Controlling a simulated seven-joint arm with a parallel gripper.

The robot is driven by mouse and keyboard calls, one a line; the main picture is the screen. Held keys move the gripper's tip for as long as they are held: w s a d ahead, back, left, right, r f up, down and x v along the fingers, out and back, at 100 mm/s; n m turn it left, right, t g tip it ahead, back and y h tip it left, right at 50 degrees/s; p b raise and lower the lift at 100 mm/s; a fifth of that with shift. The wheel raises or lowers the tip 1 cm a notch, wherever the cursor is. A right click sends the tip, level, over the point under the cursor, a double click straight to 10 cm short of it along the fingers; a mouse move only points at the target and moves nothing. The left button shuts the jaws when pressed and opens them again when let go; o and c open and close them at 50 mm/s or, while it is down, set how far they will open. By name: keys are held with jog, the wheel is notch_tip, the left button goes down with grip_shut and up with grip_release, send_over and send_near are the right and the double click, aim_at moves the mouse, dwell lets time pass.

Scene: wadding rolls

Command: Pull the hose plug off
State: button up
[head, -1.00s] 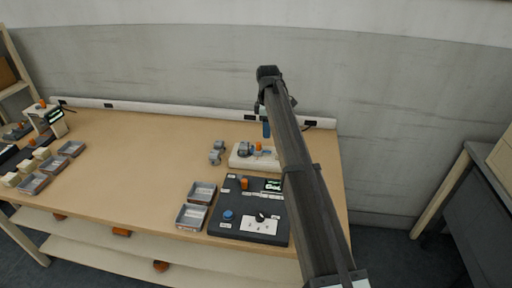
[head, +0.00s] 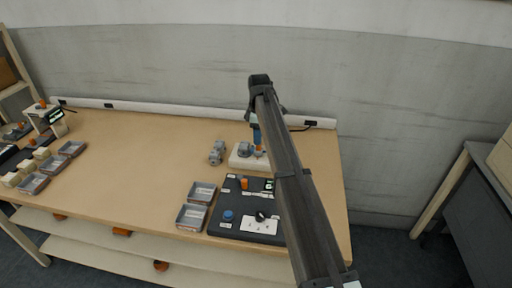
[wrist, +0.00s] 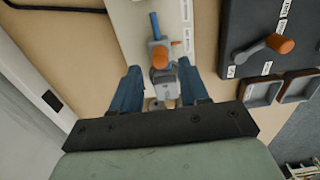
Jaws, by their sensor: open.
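A pale block (head: 236,161) stands on the table and carries a grey fitting (head: 244,149). In the wrist view the pale block (wrist: 128,22) carries a grey fitting with an orange part (wrist: 160,57) and a blue rod-like piece (wrist: 155,25) beyond it. I cannot tell which piece is the hose plug. My gripper (wrist: 161,78) is open, its two blue fingers on either side of the grey fitting's near end; contact is not clear. In the head view my gripper (head: 257,138) is over the block, and my arm hides the block's right part.
A loose grey part (head: 217,152) lies left of the block. The table's middle left is clear.

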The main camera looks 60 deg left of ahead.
jog(key=shift+f, duration=0.1)
jog(key=shift+f, duration=2.3)
jog(key=c, duration=0.5)
jog(key=shift+w+d, duration=1.7)
